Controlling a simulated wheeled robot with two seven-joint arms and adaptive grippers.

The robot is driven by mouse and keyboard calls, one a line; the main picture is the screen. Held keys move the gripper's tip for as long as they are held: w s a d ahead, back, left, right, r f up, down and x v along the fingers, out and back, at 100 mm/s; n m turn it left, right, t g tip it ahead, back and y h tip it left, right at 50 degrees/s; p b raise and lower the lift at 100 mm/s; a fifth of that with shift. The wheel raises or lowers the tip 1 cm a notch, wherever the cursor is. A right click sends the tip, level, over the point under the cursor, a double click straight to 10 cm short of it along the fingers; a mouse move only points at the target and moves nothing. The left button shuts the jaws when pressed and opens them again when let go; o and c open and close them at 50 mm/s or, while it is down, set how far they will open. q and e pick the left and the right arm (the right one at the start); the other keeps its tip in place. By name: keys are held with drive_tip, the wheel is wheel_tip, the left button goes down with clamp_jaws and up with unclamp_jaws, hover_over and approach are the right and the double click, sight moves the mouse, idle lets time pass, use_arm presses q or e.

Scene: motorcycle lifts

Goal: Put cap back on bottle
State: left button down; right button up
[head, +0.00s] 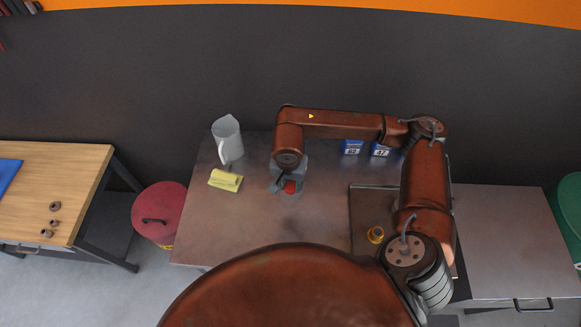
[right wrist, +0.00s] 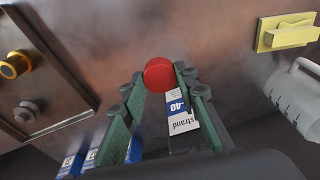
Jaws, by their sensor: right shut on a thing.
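A round red cap (right wrist: 158,74) sits between the fingertips of my right gripper (right wrist: 160,82), which is shut on it. In the head view the red cap (head: 290,187) shows just below my right gripper (head: 284,184), over the middle of the grey table. In the right wrist view a blue-and-white label (right wrist: 180,117) reading "40" and "strand" shows between the fingers; most of the thing that bears it is hidden. I cannot tell which thing is the bottle. My left gripper is not in view.
Blue-and-white boxes (head: 352,147) stand at the back, partly behind my arm. A tray (head: 362,200) at the right holds a yellow-orange fitting (head: 376,235). The table's front left is clear.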

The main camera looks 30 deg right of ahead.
drive_tip(key=n+b, duration=0.1)
drive_tip(key=n, duration=0.3)
drive_tip(key=shift+d+f, duration=0.1)
drive_tip(key=n+b, duration=0.1)
drive_tip(key=n, duration=0.1)
drive_tip(key=shift+s+n+y, duration=0.15)
drive_tip(key=shift+n+y, duration=0.25)
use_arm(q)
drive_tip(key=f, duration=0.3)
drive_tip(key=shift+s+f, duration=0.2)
use_arm(e)
drive_tip(key=shift+r+n, duration=0.25)
drive_tip(key=shift+n, duration=0.25)
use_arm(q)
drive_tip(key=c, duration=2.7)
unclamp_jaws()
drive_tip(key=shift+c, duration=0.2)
